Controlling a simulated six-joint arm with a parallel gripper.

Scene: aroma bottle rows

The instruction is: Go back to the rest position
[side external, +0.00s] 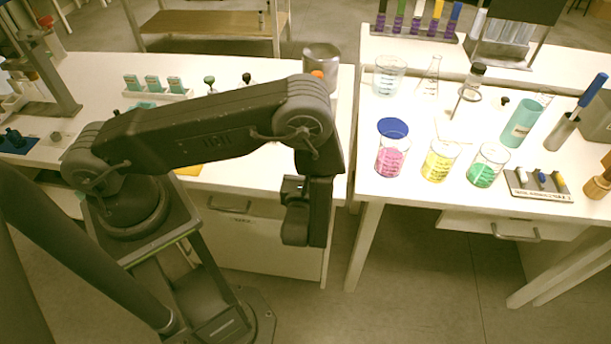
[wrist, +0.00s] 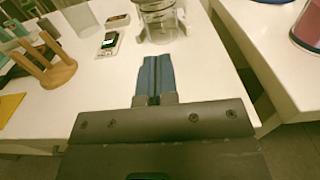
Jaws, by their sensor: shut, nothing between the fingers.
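My gripper (wrist: 153,78) shows in the wrist view with its two blue-grey fingers together and nothing between them. It is over the front edge of a white table, close to the gap between two tables. In the side external view my arm reaches across the left table (side external: 235,172) from the left, and its last links hang down at that table's front right corner. The fingers cannot be made out in that view. A clear glass vessel (wrist: 160,20) stands beyond the fingertips in the wrist view.
A wooden stand (wrist: 45,68) is at the left in the wrist view. On the right table, beakers with pink (side external: 391,161), yellow (side external: 438,166) and green (side external: 482,175) liquid stand near the front. A tall metal can (side external: 322,60) stands behind my arm. Open floor lies below.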

